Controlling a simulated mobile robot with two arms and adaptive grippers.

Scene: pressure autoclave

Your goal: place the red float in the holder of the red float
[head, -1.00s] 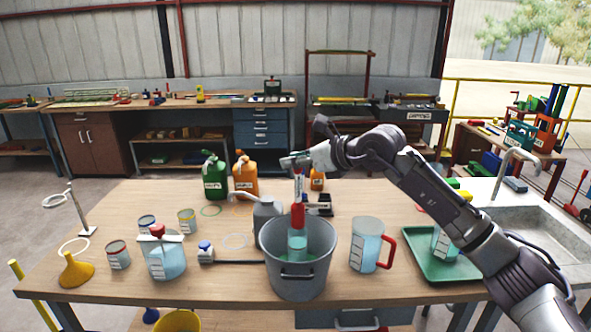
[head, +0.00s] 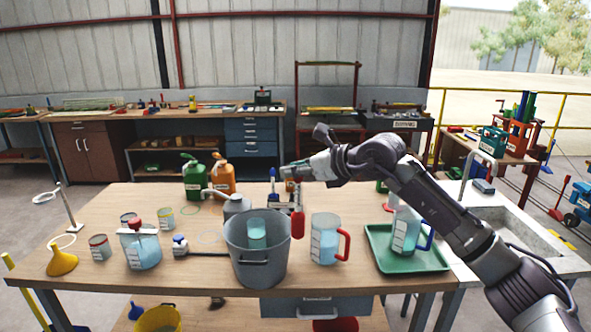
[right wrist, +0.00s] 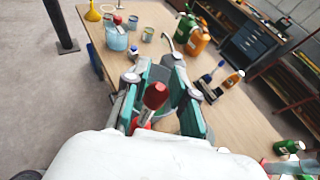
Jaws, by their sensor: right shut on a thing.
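The red float (head: 298,224) has a red body and a pale stem, and it hangs upright from my right gripper (head: 289,172). In the head view it overlaps the right rim of the grey bucket (head: 262,268) and lies left of the clear jug. In the right wrist view the float's red tip (right wrist: 155,95) shows between the fingers of my right gripper (right wrist: 158,80). A small dark stand (head: 281,205) with a pale label and a blue upright part stands behind the bucket. I cannot tell whether it is the red float's holder. My left gripper is out of view.
A clear cylinder (head: 257,232) of bluish liquid stands in the bucket. A clear jug (head: 325,240) with a red handle is to the right, then a green tray (head: 408,262) with another jug.

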